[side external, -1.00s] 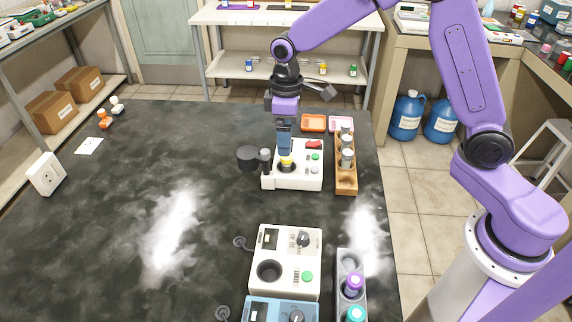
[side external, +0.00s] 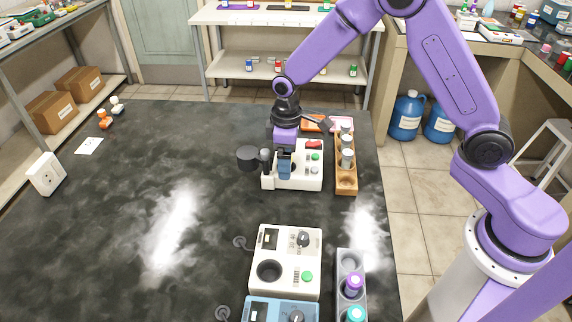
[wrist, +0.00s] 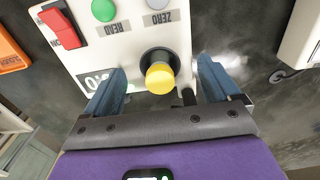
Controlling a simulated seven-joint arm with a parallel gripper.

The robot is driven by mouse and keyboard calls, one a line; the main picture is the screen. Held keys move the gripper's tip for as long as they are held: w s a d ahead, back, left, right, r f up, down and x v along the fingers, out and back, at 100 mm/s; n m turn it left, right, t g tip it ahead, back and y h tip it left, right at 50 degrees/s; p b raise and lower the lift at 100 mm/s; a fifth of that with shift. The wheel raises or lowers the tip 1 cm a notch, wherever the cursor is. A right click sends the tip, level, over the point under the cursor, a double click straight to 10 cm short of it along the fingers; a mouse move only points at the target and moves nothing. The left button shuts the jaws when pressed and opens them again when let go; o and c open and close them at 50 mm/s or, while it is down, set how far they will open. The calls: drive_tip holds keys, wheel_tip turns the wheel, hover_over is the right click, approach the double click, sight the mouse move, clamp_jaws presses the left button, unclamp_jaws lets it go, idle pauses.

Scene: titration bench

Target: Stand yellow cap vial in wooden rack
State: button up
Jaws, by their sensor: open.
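The yellow cap vial (wrist: 160,74) stands in the round well of the white instrument (wrist: 128,45), its cap and upper part showing in the wrist view. My gripper (wrist: 161,71) is open, with one blue finger on each side of the vial and a visible gap to each. The wooden rack (side external: 346,190) stands just right of the instrument. It holds grey-capped vials (side external: 347,157), and its near hole is empty.
A dark round piece on a post (side external: 248,158) stands left of the white instrument. Orange (side external: 311,123) and pink (side external: 341,122) trays lie behind. A cream device (side external: 285,262) and a grey rack (side external: 343,308) stand nearer. The table's left is largely clear.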

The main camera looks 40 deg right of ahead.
drive_tip(key=c, duration=1.5)
drive_tip(key=shift+r, duration=2.05)
drive_tip(key=shift+r, duration=0.35)
wheel_tip(320, 180, up, 6)
drive_tip(key=s+d+m, duration=0.2)
drive_tip(key=s+d, duration=0.7)
drive_tip(key=s, duration=0.2)
drive_tip(key=shift+s+d+f, duration=0.1)
drive_tip(key=shift+d+f, duration=0.05)
drive_tip(key=shift+f, duration=1.4)
drive_tip(key=shift+s+d+f, duration=0.1)
drive_tip(key=shift+s+f, duration=0.05)
drive_tip(key=shift+f, duration=1.45)
drive_tip(key=shift+s+d+f, duration=0.1)
drive_tip(key=shift+d+f, duration=0.05)
drive_tip(key=shift+f, duration=1.4)
